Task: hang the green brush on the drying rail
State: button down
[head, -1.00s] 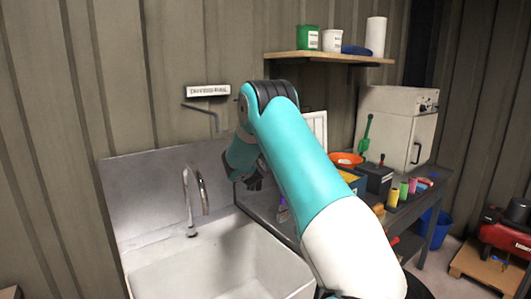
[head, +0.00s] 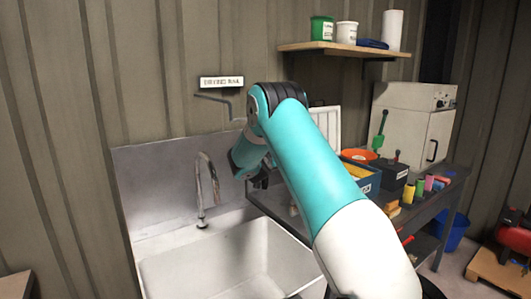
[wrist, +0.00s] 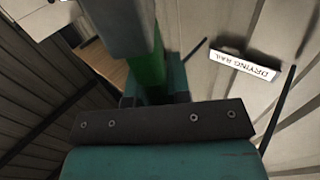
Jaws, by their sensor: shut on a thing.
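My gripper (head: 262,180) is beyond the sink's right side in the head view, mostly hidden behind my arm. In the wrist view it is shut on the green brush (wrist: 150,68), whose green length shows between the dark jaw parts; a grey block covers part of it. The drying rail (head: 213,97) is a thin dark bar on the wall under its white sign (head: 222,82). In the wrist view the DRYING RAIL sign (wrist: 243,65) is right of the brush, with a dark bar (wrist: 278,110) beside it. The brush is apart from the rail sign.
A sink (head: 225,262) with a tap (head: 205,190) is below the rail. A shelf (head: 345,48) is above.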

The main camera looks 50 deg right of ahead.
jog(key=c, duration=1)
grip_release()
jog(key=shift+s+a+b, duration=0.15)
jog(key=shift+a+b, duration=0.15)
jog(key=shift+a, duration=0.05)
jog(key=b+v, duration=0.8)
jog(key=v, duration=0.8)
jog(key=shift+s+a+b, duration=0.2)
jog(key=shift+s+b, duration=0.05)
jog(key=shift+b, duration=0.1)
